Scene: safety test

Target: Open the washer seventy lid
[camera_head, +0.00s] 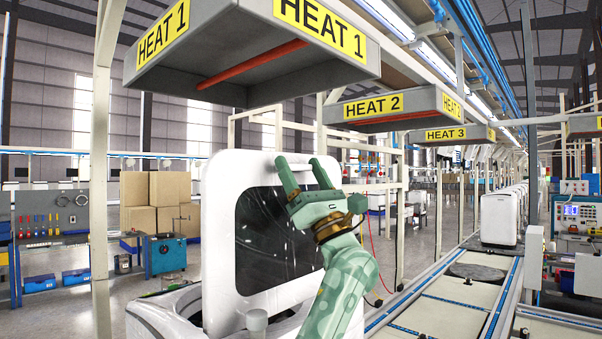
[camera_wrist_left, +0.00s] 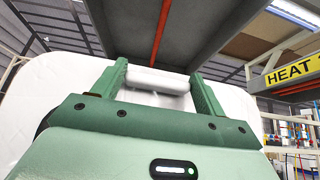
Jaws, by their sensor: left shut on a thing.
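The washer lid (camera_head: 219,235), white with a dark window, stands raised, close to upright, above the white washer body (camera_head: 165,318). My left gripper (camera_head: 305,168) is at the lid's upper right edge. In the left wrist view the two green fingers (camera_wrist_left: 158,76) are on either side of a white rounded part of the lid (camera_wrist_left: 172,82), shut on it. The lid's broad white face (camera_wrist_left: 55,98) lies behind the fingers. My left forearm hides the lid's lower right part. My right gripper is not in view.
A grey HEAT 1 hood (camera_head: 250,70) hangs above the lid, with the HEAT 2 hood (camera_head: 385,108) behind it. A conveyor (camera_head: 440,305) runs along the right, carrying another white washer (camera_head: 500,218).

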